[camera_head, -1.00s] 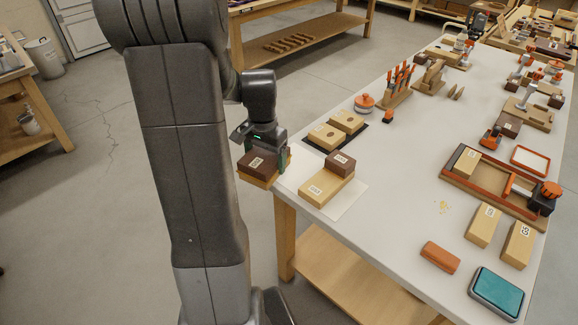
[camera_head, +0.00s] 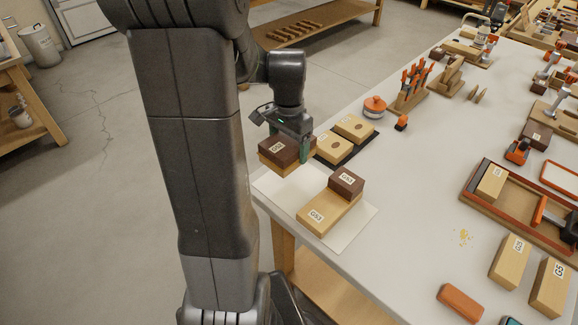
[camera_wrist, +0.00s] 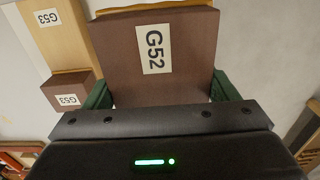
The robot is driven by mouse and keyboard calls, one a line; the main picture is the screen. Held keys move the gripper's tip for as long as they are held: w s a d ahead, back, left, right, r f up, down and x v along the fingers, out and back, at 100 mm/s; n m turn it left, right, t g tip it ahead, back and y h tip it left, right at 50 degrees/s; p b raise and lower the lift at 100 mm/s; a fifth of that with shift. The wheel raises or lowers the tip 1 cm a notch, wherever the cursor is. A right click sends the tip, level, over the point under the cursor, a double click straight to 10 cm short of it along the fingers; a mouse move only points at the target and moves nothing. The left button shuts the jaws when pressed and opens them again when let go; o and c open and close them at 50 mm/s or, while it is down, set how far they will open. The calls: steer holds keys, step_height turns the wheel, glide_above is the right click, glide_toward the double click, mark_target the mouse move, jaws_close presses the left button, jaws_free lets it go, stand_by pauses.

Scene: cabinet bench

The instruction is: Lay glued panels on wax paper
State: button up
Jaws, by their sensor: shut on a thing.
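My gripper (camera_head: 291,145) is shut on a dark brown block labelled G52 (camera_head: 279,147), with a lighter wood layer under it. The G52 label faces the camera in the wrist view (camera_wrist: 153,50), with green fingers at both sides. I hold it above the corner of the white wax paper (camera_head: 275,187) on the bench. A light wood panel labelled G53 (camera_head: 318,216) lies on the paper, with a small dark brown block (camera_head: 346,181) on its back end; this pair also shows in the wrist view (camera_wrist: 60,35).
Two light panels (camera_head: 353,127) lie on a black mat behind the paper. An orange-topped pot (camera_head: 374,106) and a clamp rack (camera_head: 411,92) stand beyond. A clamp frame (camera_head: 520,215), loose blocks (camera_head: 510,261) and an orange block (camera_head: 460,302) are at right.

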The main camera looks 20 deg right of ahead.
step_height(320, 180, down, 8)
steer(key=shift+r+b, duration=0.25)
steer(key=shift+b, duration=0.05)
steer(key=shift+f, duration=0.15)
steer(key=o, duration=1.1)
steer(key=shift+c, duration=0.2)
step_height(320, 180, up, 12)
steer(key=shift+r+p, duration=0.2)
steer(key=shift+p, duration=0.45)
steer(key=shift+f, duration=0.1)
